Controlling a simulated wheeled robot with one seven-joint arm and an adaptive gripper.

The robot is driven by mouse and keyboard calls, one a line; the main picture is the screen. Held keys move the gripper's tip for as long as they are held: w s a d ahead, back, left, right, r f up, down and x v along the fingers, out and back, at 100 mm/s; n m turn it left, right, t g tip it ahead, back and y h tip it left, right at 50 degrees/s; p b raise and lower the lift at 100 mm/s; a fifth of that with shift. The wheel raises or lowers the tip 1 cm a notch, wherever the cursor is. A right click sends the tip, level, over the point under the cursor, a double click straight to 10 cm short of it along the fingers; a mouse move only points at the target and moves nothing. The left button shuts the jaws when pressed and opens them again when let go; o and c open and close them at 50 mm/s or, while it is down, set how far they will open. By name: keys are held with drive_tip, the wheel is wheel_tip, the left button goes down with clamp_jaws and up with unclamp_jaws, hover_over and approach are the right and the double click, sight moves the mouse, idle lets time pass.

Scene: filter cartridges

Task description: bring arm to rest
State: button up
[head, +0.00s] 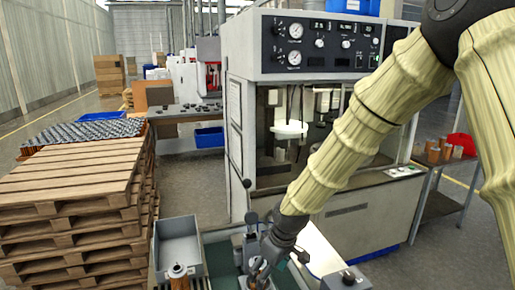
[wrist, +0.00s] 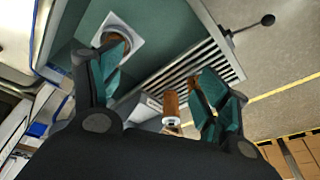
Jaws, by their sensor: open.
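My gripper (head: 260,268) is low in the front middle of the head view, at the end of my arm, over the work surface. In the wrist view my gripper (wrist: 160,70) has its two teal fingers spread wide with nothing held between them. A copper-coloured cartridge with a pale end (wrist: 171,108) shows beyond the gap, nearer the right finger and apart from it. A pale square holder (wrist: 124,27) with a brown round opening or part in it lies beyond the left finger. In the head view a copper-coloured cartridge (head: 179,277) stands at the bottom, left of my gripper.
A grey bin (head: 178,226) stands left of my gripper. A machine with gauges (head: 310,45) rises just behind it. A small control box (head: 345,279) is at right. Stacked pallets (head: 75,180) fill the left. The wrist view shows a slatted grille (wrist: 190,62) close by.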

drive_tip(key=s+d+f+m+b, duration=0.25)
drive_tip(key=s+f, duration=0.25)
drive_tip(key=f, duration=0.4)
drive_tip(key=s+d+f+m+g+b, duration=0.1)
drive_tip(key=s+d+f, duration=0.3)
drive_tip(key=f, duration=0.5)
drive_tip(key=s+d+f+m+b, duration=0.1)
drive_tip(key=s+d+f+m, duration=0.1)
drive_tip(key=s+f, duration=0.5)
drive_tip(key=s+d+f+m+h+b, duration=0.1)
drive_tip(key=s+d+f+m+b, duration=0.1)
drive_tip(key=s+d+f, duration=0.3)
drive_tip(key=s+d+f+m+h+b, duration=0.1)
drive_tip(key=s+d+f, duration=0.5)
drive_tip(key=s+f, duration=0.6)
drive_tip(key=s+m+b, duration=0.1)
drive_tip(key=s, duration=0.2)
drive_tip(key=shift+s+d+f+g+b, duration=0.2)
drive_tip(key=shift+f+g+b, duration=0.1)
drive_tip(key=shift+f+g, duration=0.1)
